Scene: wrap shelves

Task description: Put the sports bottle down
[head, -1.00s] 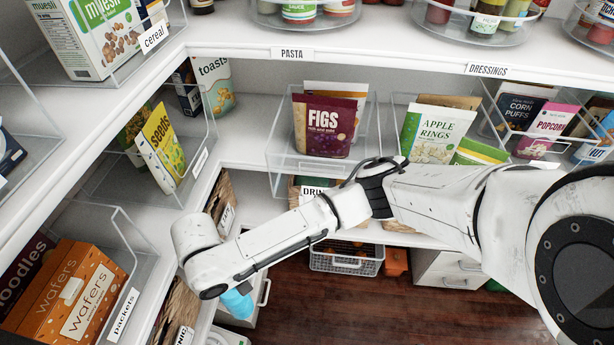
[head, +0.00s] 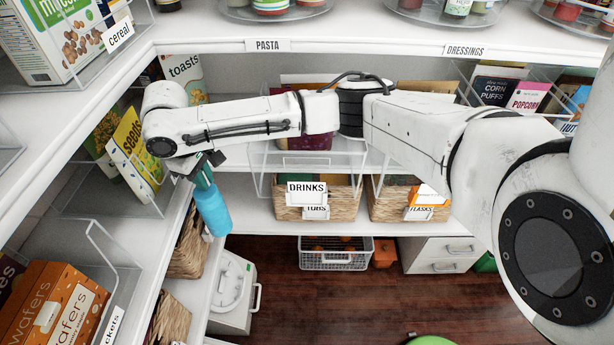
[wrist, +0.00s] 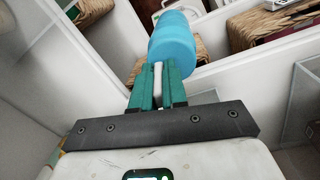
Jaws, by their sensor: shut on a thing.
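The blue sports bottle (head: 213,208) hangs below my gripper (head: 202,170) in the head view, slightly tilted, in front of the edge of the left shelves. In the wrist view the bottle (wrist: 174,38) sticks out beyond the green fingers of my gripper (wrist: 158,85). The fingers are shut on its narrow pale top end. The bottle appears to hang free in the air; I cannot tell whether it touches the shelf edge behind it.
Wicker baskets labelled drinks (head: 287,206) and flasks (head: 388,205) stand on the lower back shelf. A yellow seeds packet (head: 138,155) stands in a clear bin at left. A white lidded box (head: 233,318) is on the floor below. The wooden floor (head: 300,290) is mostly open.

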